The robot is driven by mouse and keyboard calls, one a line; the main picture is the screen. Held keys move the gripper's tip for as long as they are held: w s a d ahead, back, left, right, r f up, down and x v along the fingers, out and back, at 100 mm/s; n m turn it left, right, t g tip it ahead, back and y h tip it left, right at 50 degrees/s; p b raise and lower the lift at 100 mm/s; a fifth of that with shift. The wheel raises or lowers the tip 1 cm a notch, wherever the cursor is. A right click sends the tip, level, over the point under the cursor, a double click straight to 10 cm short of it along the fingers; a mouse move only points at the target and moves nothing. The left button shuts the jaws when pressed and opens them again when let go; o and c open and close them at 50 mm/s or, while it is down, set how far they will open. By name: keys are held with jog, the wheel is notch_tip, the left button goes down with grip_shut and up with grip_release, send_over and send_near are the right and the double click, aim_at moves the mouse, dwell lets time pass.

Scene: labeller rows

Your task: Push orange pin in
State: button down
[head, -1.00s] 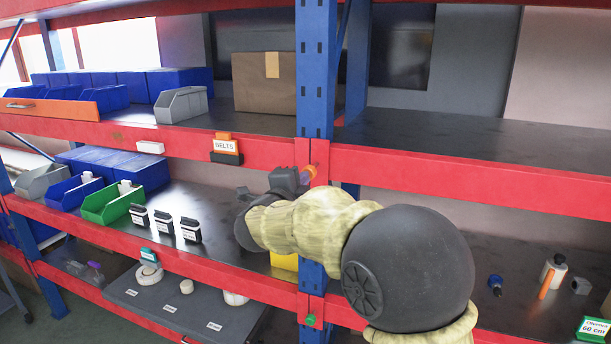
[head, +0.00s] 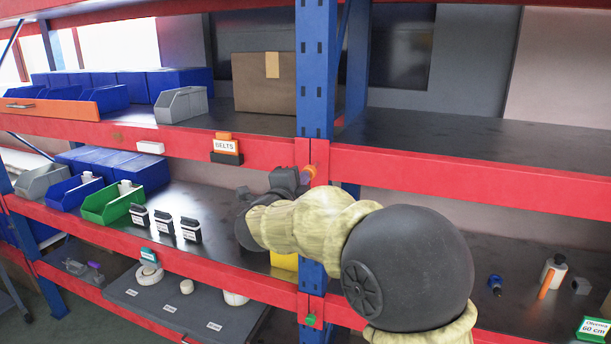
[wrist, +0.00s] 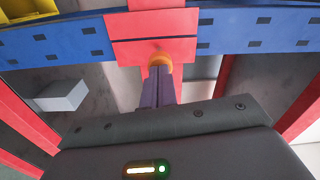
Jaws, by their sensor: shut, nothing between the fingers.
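The orange pin (head: 311,170) sits at the red beam end by the blue upright, at the middle shelf joint. In the wrist view the orange pin (wrist: 160,58) shows as a rounded orange end against the red bracket (wrist: 152,35). My gripper (head: 304,178) is at the pin, its purple-grey fingers shut with nothing between them. In the wrist view the fingertips (wrist: 160,72) meet or nearly meet the pin's near end and partly cover it. I cannot tell how deep the pin sits in the bracket.
The blue upright (head: 315,70) stands right behind the pin. A BELTS label (head: 226,147) is on the beam to the left. A green pin (head: 311,319) is on the lower beam. Three small black-and-white containers (head: 164,222) stand on the middle shelf.

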jog(key=shift+x, duration=1.35)
dwell(0.8)
jog(key=shift+s, duration=0.15)
jog(key=b+v, duration=0.2)
jog(key=v, duration=0.3)
dwell(0.4)
